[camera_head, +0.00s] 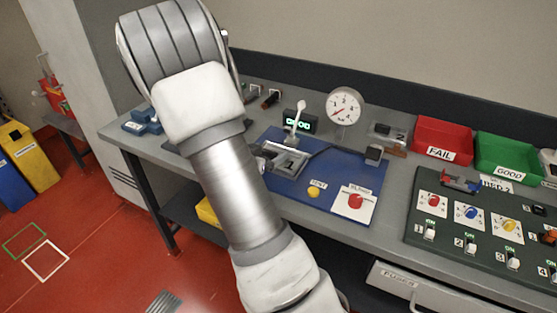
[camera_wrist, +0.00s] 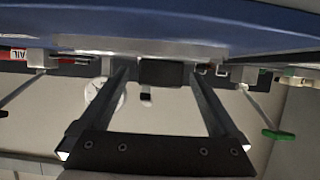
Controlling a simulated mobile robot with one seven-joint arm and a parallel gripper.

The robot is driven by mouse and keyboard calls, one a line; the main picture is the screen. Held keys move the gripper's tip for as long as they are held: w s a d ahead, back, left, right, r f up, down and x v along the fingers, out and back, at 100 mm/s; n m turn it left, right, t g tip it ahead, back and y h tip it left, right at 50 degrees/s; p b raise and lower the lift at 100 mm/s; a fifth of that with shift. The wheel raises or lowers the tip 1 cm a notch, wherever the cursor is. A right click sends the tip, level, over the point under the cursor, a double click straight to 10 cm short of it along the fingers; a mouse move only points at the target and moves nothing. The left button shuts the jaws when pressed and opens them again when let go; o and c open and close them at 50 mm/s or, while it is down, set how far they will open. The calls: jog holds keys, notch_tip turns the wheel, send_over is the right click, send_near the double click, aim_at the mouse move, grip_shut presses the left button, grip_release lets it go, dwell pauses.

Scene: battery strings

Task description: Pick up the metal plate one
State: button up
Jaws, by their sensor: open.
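The metal plate marked 1 (camera_head: 291,163) lies on the blue test mat (camera_head: 322,190) on the workbench, just right of my arm in the head view. Part of its left side is close to my arm's outline. My gripper (camera_wrist: 158,73) shows in the wrist view with two fingers well apart, so it is open, and I see nothing held. A dark block shows between the fingertips, with a grey strip and a blue surface above them. I cannot tell whether the grey strip is the plate.
A red FAIL bin (camera_head: 443,137) and a green GOOD bin (camera_head: 510,152) are to the right. A switch panel (camera_head: 420,238) fills the front right.

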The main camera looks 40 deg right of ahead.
jog(key=shift+w+d+f, duration=0.15)
jog(key=shift+d+f, duration=0.05)
jog(key=shift+d, duration=0.2)
jog(key=shift+r, duration=0.1)
grip_shut()
